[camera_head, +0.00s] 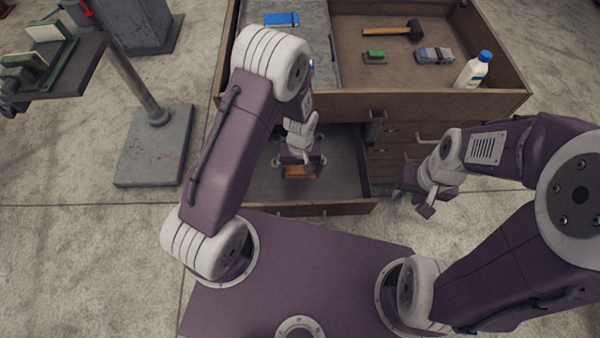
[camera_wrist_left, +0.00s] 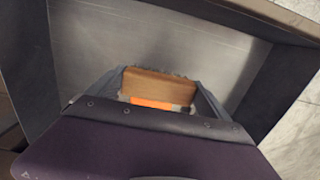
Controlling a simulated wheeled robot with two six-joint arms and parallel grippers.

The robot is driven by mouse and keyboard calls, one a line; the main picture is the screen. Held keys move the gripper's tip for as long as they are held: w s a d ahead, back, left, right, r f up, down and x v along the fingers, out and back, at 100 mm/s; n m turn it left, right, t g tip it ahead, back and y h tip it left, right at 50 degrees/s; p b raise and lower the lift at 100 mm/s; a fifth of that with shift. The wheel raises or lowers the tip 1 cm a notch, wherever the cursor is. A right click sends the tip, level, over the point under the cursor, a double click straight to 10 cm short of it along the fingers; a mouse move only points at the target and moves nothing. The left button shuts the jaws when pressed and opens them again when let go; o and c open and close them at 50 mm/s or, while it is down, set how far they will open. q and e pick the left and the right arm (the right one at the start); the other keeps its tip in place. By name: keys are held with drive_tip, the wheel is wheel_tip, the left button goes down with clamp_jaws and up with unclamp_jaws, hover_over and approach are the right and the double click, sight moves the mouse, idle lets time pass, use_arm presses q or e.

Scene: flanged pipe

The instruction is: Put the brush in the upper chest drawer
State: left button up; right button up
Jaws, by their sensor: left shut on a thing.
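The brush (camera_head: 298,172) is a wooden block with an orange strip; in the left wrist view (camera_wrist_left: 158,84) bristles show along its far edge. My left gripper (camera_head: 300,164) is shut on it, with a finger at each end of the block. It holds the brush over the open upper chest drawer (camera_head: 345,160), inside its walls as seen from above. In the left wrist view the drawer's grey floor (camera_wrist_left: 150,40) lies beyond the brush, and I cannot tell whether they touch. My right gripper (camera_head: 413,203) seems open and empty, right of the drawer.
The chest top (camera_head: 440,100) above the drawer holds a hammer (camera_head: 392,31), a green brush-like item (camera_head: 374,56), a grey block (camera_head: 434,55), a white bottle (camera_head: 473,71) and a blue item (camera_head: 281,19). A stand (camera_head: 155,142) is at left.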

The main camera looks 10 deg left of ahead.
sight(301, 169)
use_arm(q)
drive_tip(key=shift+w+f, duration=0.1)
drive_tip(key=shift+f, duration=0.2)
drive_tip(key=shift+f, duration=0.15)
drive_tip(key=shift+f, duration=0.5)
drive_tip(key=o, duration=1.3)
drive_tip(key=shift+r, duration=0.45)
wheel_tip(301, 169, up, 12)
drive_tip(key=r+p, duration=0.1)
drive_tip(key=p, duration=0.3)
drive_tip(key=s+a+r+m, duration=0.1)
drive_tip(key=s+a+r, duration=0.1)
drive_tip(key=s+a+r+m+t, duration=0.1)
drive_tip(key=s+a+r, duration=0.1)
drive_tip(key=s+r, duration=0.1)
drive_tip(key=s+a+r+m, duration=0.1)
drive_tip(key=s+a+r, duration=0.2)
drive_tip(key=shift+s+t, duration=0.1)
drive_tip(key=shift+t, duration=0.2)
